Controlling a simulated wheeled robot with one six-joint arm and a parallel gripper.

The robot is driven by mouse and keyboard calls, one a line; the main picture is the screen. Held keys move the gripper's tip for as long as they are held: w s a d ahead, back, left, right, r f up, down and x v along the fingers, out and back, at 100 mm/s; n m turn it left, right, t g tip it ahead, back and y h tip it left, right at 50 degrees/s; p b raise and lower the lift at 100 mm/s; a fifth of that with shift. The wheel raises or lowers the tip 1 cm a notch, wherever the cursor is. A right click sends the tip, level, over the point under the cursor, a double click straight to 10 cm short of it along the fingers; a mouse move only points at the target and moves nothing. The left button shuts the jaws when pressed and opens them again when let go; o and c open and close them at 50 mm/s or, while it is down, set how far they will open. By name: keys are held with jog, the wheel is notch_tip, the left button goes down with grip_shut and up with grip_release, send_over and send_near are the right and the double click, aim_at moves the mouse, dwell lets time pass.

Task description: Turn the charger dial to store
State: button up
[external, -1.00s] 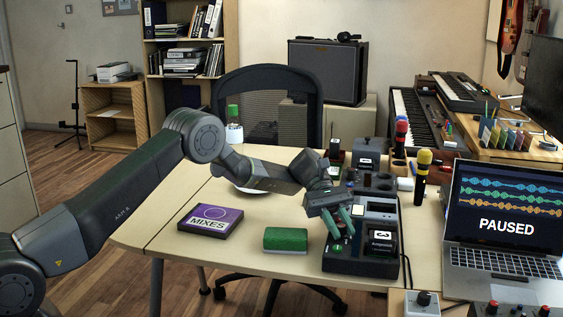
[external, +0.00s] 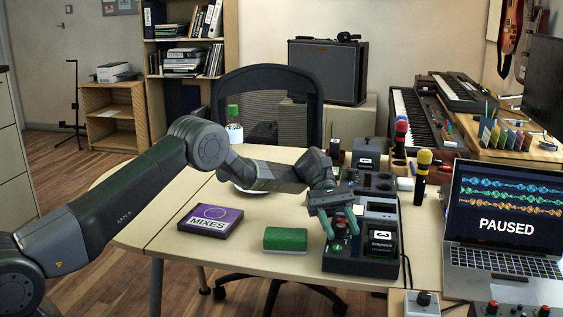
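The charger (external: 345,264) is a dark box with several bays on the right part of the table. A block labelled 3 (external: 382,241) sits in its front right bay. The dial's setting cannot be read.
A green block (external: 285,239) and a purple MIXES box (external: 210,219) lie left of the charger. Microphones with yellow (external: 424,157) and red (external: 401,127) heads stand behind it. A laptop (external: 505,225) and a small knob box (external: 422,303) are at right. The table's front left is clear.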

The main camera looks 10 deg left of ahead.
aim_at(341, 225)
jog(key=shift+w+a+r, duration=0.15)
jog(key=shift+w+a, duration=0.1)
jog(key=shift+w, duration=0.25)
jog(key=p+v, duration=0.1)
jog(key=v, duration=0.3)
jog(key=shift+r, duration=0.3)
jog(key=p+v, duration=0.2)
jog(key=p, duration=0.3)
jog(key=shift+p, duration=0.4)
jog(key=shift+w+f+p, duration=0.1)
jog(key=shift+f+p, duration=0.15)
jog(key=shift+p, duration=0.3)
jog(key=shift+w+r, duration=0.1)
